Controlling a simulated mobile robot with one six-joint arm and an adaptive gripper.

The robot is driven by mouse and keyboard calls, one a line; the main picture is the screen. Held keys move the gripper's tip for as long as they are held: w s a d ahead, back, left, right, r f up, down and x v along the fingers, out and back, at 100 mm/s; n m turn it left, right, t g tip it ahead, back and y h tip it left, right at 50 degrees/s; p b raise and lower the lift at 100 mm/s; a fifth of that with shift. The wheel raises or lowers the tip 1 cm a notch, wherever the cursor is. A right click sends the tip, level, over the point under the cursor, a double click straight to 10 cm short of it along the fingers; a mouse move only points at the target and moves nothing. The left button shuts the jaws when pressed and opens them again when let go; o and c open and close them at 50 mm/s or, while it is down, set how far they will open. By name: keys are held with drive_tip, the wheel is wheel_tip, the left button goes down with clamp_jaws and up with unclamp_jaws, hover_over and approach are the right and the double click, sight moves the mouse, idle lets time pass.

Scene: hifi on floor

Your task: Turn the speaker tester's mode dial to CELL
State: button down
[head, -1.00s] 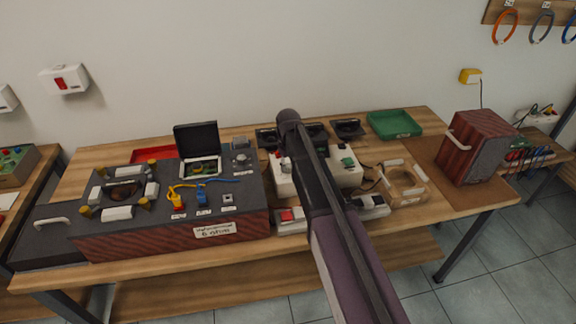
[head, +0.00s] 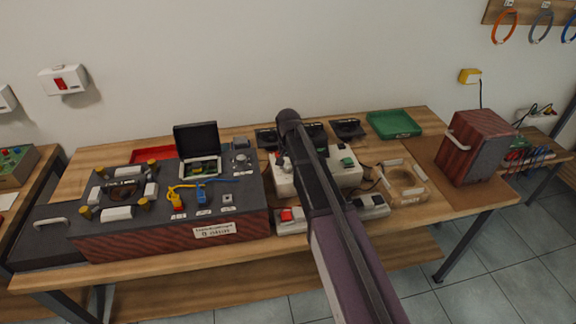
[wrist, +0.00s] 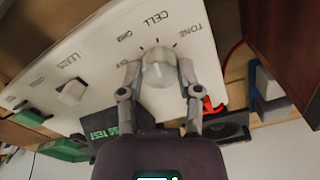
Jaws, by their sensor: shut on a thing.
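The speaker tester is a white box (head: 284,181) near the middle of the bench in the head view, partly covered by my arm. Its white panel (wrist: 95,48) fills much of the wrist view, upside down. The mode dial (wrist: 158,73) is a pale round knob with CELL and TONE printed around it, CELL near its middle tick. My gripper (wrist: 160,67) is shut on the dial, one finger on each side. A faint pale line shows on the knob, but I cannot tell for certain which label it points to. In the head view my arm hides the gripper and dial.
A green tray (head: 394,124) and a red-brown speaker (head: 480,147) stand to the right. Small black speakers (head: 347,129) lie behind.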

drive_tip(key=shift+s+m, duration=0.15)
drive_tip(key=shift+m, duration=0.45)
drive_tip(key=shift+c, duration=1.5)
unclamp_jaws()
drive_tip(key=shift+n, duration=0.3)
